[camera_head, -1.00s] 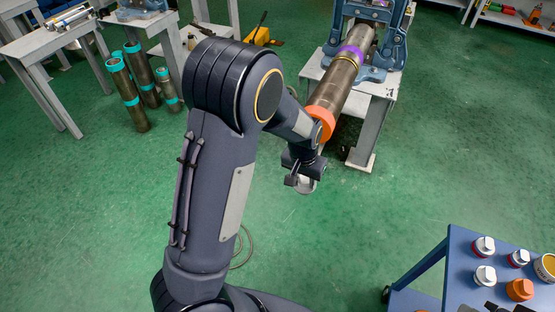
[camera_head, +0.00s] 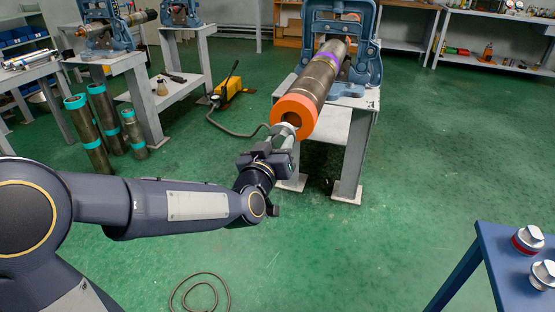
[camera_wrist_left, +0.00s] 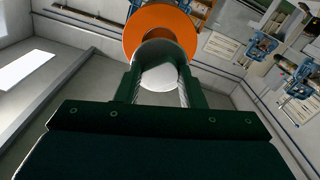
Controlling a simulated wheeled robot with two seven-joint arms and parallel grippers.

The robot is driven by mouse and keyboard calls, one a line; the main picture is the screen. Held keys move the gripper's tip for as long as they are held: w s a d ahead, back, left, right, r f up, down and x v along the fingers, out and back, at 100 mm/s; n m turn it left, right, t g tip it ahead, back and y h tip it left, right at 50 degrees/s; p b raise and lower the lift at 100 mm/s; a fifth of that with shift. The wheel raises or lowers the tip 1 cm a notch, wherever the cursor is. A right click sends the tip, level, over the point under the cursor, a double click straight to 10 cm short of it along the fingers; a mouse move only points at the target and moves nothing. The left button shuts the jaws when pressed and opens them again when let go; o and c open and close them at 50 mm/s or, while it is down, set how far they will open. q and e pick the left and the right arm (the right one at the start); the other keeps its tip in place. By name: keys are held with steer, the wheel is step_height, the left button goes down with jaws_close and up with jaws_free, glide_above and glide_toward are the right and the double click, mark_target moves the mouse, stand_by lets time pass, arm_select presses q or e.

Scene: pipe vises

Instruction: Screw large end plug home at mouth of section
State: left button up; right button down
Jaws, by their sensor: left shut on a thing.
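The pipe section (camera_head: 318,82) lies clamped in a blue vise (camera_head: 371,69), with an orange collar (camera_head: 290,104) around its near mouth. My left gripper (camera_head: 279,142) is just below and in front of that mouth. It is shut on a pale plug (camera_head: 285,129). In the left wrist view the plug's whitish end (camera_wrist_left: 160,77) sits between the two green fingers, under the orange ring (camera_wrist_left: 160,22). Whether the plug touches the mouth or its threads cannot be told. My right gripper is not in view.
A blue table (camera_head: 492,262) with silver and red-banded plugs (camera_head: 528,239) stands at the lower right. Teal-banded pipes (camera_head: 90,133) stand on the floor at left. A yellow pump (camera_head: 232,92) with a hose is behind. The green floor at right is clear.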

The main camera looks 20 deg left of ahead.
mark_target(280, 142)
arm_select(q)
steer(key=shift+r, duration=0.1)
steer(key=shift+s, duration=0.1)
steer(key=shift+w+b, duration=0.4)
steer(key=shift+w, duration=1.55)
steer(key=shift+w+d, duration=0.1)
steer(key=shift+w, duration=0.95)
steer(key=shift+b, duration=0.3)
